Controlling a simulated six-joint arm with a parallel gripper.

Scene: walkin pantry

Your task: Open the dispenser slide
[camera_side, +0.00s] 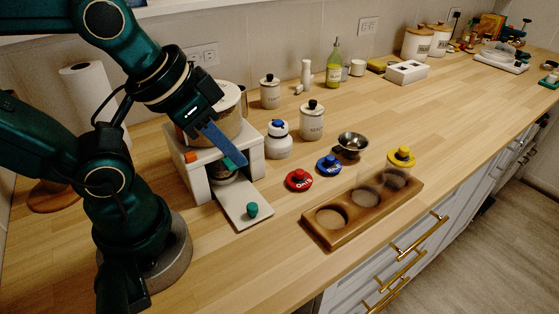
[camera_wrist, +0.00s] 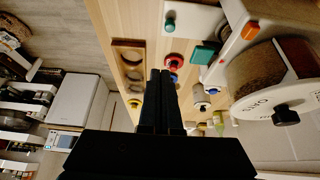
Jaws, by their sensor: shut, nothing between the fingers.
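The dispenser (camera_side: 199,184) is a white stand with a round clear canister of brown grains (camera_side: 222,126) on top. A flat pale slide plate (camera_side: 238,200) with a green knob (camera_side: 252,210) sticks out of its front; the knob also shows in the wrist view (camera_wrist: 170,26). The dispenser has a teal tab (camera_wrist: 205,53) and an orange tab (camera_wrist: 250,31). My gripper (camera_side: 240,161) is in front of the canister, above the plate, fingers pointing down and right. It is shut and empty, apart from the knob. Its fingers (camera_wrist: 160,73) partly hide the dispenser front.
A red-lidded item (camera_side: 299,180), a blue one (camera_side: 329,165) and a small metal bowl (camera_side: 352,144) are right of the dispenser. A wooden tray with round wells (camera_side: 330,236) lies near the counter edge. Jars (camera_side: 312,121) stand behind. Counter in front of the plate is clear.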

